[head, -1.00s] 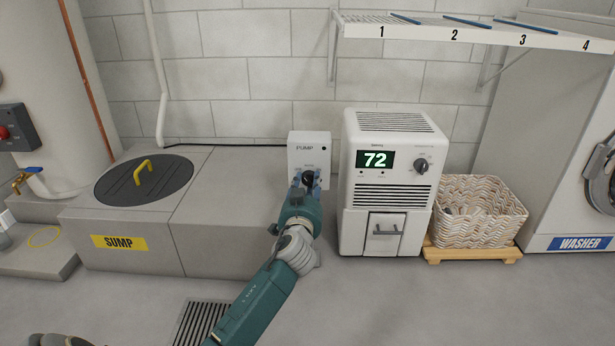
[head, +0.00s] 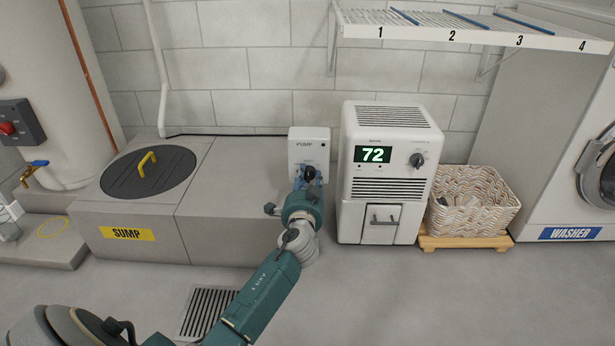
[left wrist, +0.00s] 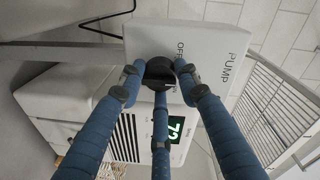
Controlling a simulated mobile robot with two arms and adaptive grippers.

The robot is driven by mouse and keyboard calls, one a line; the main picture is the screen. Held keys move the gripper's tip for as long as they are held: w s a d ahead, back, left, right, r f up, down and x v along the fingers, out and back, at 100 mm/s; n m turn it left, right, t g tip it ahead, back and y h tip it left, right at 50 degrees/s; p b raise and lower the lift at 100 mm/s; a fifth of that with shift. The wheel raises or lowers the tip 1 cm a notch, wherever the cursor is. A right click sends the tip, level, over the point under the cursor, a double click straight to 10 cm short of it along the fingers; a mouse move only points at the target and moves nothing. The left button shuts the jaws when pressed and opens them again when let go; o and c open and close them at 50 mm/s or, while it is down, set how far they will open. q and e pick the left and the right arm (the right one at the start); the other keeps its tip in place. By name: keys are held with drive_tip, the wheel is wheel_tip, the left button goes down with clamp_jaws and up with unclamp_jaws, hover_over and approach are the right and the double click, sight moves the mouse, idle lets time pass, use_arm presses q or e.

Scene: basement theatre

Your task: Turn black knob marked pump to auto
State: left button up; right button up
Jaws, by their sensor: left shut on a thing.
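The black knob (head: 308,172) is on the front of a white box marked PUMP (head: 309,146), on the wall side between the sump and the dehumidifier-like unit. My left gripper (head: 308,181) is at the knob with its blue fingers shut around it. In the left wrist view the fingers (left wrist: 160,82) close on the round black knob (left wrist: 160,70). The white pump box (left wrist: 205,45) appears tilted there, with OFF lettering beside the knob. The fingers hide other markings, and I cannot read the knob's setting. My right gripper is not in view.
A white unit reading 72 (head: 388,195) stands close to the right of the pump box. A woven basket (head: 473,205) is farther right. The grey sump block (head: 225,215) with its round lid (head: 150,172) is at left. A floor drain (head: 208,312) lies in front.

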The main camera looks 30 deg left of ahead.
use_arm(q)
drive_tip(key=shift+w+d+r, duration=0.15)
drive_tip(key=shift+d+r, duration=0.05)
drive_tip(key=shift+r, duration=0.2)
drive_tip(key=o, duration=1.2)
drive_tip(key=shift+w, duration=0.1)
drive_tip(key=shift+c, duration=0.2)
drive_tip(key=shift+f, duration=0.15)
drive_tip(key=v, duration=1.2)
